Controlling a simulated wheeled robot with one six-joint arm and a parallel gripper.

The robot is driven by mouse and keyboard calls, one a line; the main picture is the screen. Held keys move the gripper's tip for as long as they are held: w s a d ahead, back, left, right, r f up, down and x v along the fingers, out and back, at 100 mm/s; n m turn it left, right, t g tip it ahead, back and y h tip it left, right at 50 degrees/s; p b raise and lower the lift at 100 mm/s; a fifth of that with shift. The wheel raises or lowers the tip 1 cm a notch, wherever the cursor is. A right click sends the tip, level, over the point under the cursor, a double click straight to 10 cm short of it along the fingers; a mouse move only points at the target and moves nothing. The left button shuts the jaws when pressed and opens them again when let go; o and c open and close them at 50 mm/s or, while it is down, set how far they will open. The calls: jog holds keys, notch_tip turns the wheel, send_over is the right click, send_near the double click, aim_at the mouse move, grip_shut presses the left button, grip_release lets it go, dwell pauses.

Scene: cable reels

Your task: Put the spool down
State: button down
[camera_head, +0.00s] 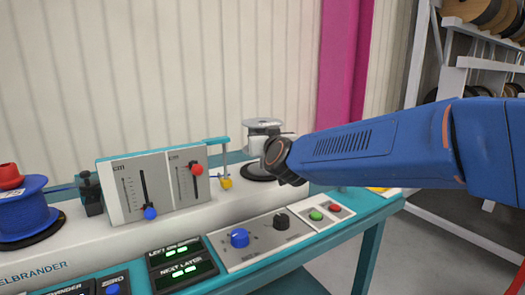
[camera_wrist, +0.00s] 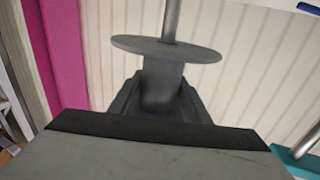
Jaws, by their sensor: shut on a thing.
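The spool (camera_head: 262,124) shows in the head view at the right end of the winding bench. The fingertips are largely hidden in the head view. A dark round plate (camera_head: 254,172) lies just under the spool; I cannot tell whether they touch. In the wrist view a grey round disc (camera_wrist: 135,45) and a metal rod (camera_wrist: 172,18) show beyond a large grey slab with a black edge.
A blue spool (camera_head: 25,212) with a red cap stands at the bench's left end. A slider panel (camera_head: 155,188) and a thin teal post (camera_head: 224,158) stand left of my gripper. A knob panel (camera_head: 262,240) is in front. Shelves with reels (camera_head: 480,70) stand at right.

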jog(key=shift+f, duration=2.8)
jog(key=shift+f, duration=0.2)
jog(key=c, duration=1)
grip_release()
jog(key=v, duration=1.7)
jog(key=shift+s+r, duration=0.25)
jog(key=shift+r, duration=0.15)
